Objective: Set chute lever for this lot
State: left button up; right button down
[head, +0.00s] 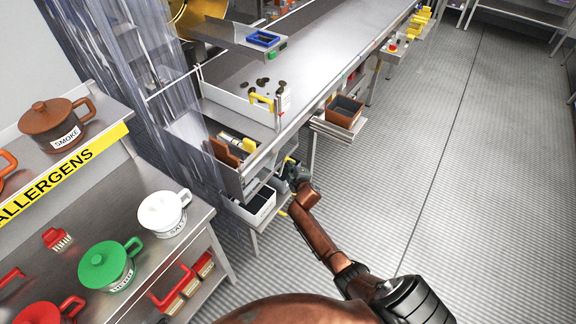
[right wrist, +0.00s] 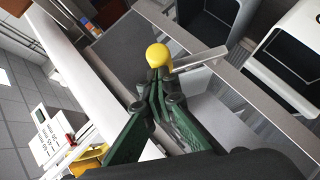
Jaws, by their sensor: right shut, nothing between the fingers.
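The chute lever shows in the right wrist view as a yellow ball knob (right wrist: 157,55) with a flat pale metal arm (right wrist: 203,58) reaching to the right. My right gripper (right wrist: 156,78) has its green fingertips together right at the near side of the knob, with nothing between them. They look close to or touching the knob; I cannot tell which. In the head view my right gripper (head: 291,172) is at the end of the steel bench, above and beside a white bin (head: 253,207). The lever is too small there to read its setting. My left gripper is out of view.
A brown bin (head: 344,110) sits on a side shelf of the bench. The bench tray (head: 226,98) holds several dark lumps. At left, an allergens shelf (head: 102,153) carries lidded pots, including a white salt pot (head: 163,212). The floor (head: 440,190) at right is clear.

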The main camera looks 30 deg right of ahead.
jog(key=shift+d+r, duration=0.1)
jog(key=shift+r, duration=0.1)
dwell(0.4)
jog(key=w+a+r+p+v, duration=0.1)
jog(key=p+v, duration=0.4)
jog(key=v, duration=0.7)
jog(key=shift+s+a+r, duration=0.2)
jog(key=shift+a+r, duration=0.2)
jog(key=shift+a, duration=0.15)
